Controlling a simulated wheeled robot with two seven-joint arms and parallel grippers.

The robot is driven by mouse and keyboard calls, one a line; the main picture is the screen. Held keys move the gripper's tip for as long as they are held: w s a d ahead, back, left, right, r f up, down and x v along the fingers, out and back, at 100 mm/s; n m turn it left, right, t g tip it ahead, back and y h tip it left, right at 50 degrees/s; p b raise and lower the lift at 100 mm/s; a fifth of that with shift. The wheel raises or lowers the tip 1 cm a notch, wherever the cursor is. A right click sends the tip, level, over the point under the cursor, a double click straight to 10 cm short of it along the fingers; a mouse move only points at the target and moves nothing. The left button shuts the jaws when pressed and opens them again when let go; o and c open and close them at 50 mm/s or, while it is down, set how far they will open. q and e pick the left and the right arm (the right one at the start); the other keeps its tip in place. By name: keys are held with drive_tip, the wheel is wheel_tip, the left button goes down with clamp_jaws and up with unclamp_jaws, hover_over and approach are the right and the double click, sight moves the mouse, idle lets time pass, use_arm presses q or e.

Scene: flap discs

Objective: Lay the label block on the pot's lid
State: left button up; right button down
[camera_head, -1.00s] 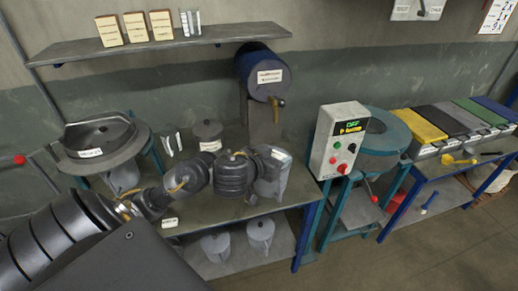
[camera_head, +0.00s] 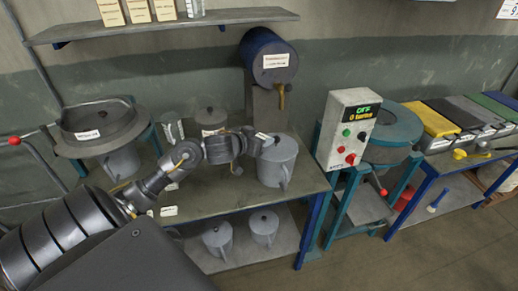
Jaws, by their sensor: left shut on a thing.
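A grey pot (camera_head: 279,168) with a side handle stands upright on the workbench near its right end. My left arm reaches in from the lower left, and my left gripper (camera_head: 264,139) is at the upper left of this pot, over its lid. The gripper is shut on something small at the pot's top. The held thing is mostly hidden by the fingers, so I cannot tell its shape or whether it touches the lid. My right gripper is not in view.
A blue drum (camera_head: 270,62) with a brass tap is above the bench. Two lidded pots (camera_head: 264,227) (camera_head: 217,239) stand on the lower shelf. A control box (camera_head: 348,131) stands to the right.

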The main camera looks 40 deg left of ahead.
use_arm(q)
drive_tip(key=shift+w+a+f+b, duration=0.1)
drive_tip(key=shift+a+f+b, duration=0.1)
drive_tip(key=shift+f, duration=0.8)
drive_tip(key=shift+w+a+f+b, duration=0.1)
drive_tip(key=shift+a+f, duration=0.05)
drive_tip(key=shift+f, duration=0.85)
drive_tip(key=shift+f, duration=0.1)
drive_tip(key=o, duration=1)
drive_tip(key=shift+c, duration=0.2)
drive_tip(key=shift+r, duration=0.2)
drive_tip(key=v, duration=1.2)
drive_tip(key=shift+p, duration=0.45)
drive_tip(key=shift+s+a+f, duration=0.1)
drive_tip(key=shift+f, duration=0.1)
